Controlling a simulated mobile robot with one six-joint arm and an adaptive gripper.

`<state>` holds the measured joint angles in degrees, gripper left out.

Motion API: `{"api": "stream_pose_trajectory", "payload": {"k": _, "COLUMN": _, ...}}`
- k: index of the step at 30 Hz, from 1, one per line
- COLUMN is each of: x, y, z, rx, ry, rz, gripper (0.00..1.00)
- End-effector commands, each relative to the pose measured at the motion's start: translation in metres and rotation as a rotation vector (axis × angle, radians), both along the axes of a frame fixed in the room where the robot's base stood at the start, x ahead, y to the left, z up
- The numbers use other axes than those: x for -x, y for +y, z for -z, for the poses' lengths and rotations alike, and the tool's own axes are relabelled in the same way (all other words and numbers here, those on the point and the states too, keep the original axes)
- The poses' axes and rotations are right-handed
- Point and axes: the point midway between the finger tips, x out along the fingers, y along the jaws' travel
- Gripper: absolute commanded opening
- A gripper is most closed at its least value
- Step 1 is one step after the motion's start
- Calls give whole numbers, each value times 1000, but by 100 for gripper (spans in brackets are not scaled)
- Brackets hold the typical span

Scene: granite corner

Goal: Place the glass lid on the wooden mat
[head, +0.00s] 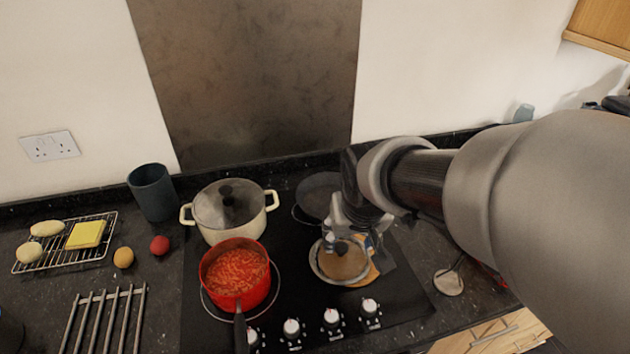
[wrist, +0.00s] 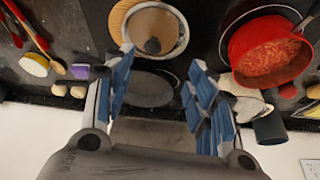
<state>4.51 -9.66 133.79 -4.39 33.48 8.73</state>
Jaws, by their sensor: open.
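A round glass lid (head: 328,268) with a pale rim and a dark knob lies low at the right of the hob. In the wrist view the glass lid (wrist: 172,25) covers much of a round wooden mat (wrist: 118,17), which shows at its left side. In the head view the wooden mat (head: 371,274) shows as a tan edge right of the lid. My gripper (head: 347,238) is close to the lid's knob, partly hiding the lid. In the wrist view my gripper (wrist: 160,60) is open, with the knob between and just beyond its fingertips and nothing held.
A red saucepan (head: 210,282) of sauce and a lidded cream pot (head: 222,236) stand left of the lid. A dark pan (head: 313,190) lies behind my gripper. A dark cup (head: 152,194) and a rack (head: 60,257) with food are at the left. Control knobs (head: 332,317) line the hob's front.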

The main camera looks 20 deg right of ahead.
Motion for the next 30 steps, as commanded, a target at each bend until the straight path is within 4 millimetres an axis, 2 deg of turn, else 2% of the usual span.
{"api": "stream_pose_trajectory", "payload": {"k": 1, "x": 19, "y": 6, "z": -15, "rx": 2, "ry": -13, "rz": -21, "gripper": 51}}
{"api": "stream_pose_trajectory", "payload": {"k": 4, "x": 58, "y": 17, "z": -32, "rx": 2, "ry": -15, "rz": -62, "gripper": 51}}
{"api": "stream_pose_trajectory", "payload": {"k": 9, "x": 114, "y": 30, "z": -45, "rx": 0, "ry": -18, "rz": -127, "gripper": 51}}
{"api": "stream_pose_trajectory", "payload": {"k": 12, "x": 135, "y": 35, "z": -47, "rx": -1, "ry": -17, "rz": -154, "gripper": 51}}
{"api": "stream_pose_trajectory", "payload": {"k": 18, "x": 152, "y": 38, "z": -46, "rx": -3, "ry": -14, "rz": -175, "gripper": 51}}
{"api": "stream_pose_trajectory", "payload": {"k": 30, "x": 151, "y": 38, "z": -46, "rx": -2, "ry": -14, "rz": -174, "gripper": 51}}
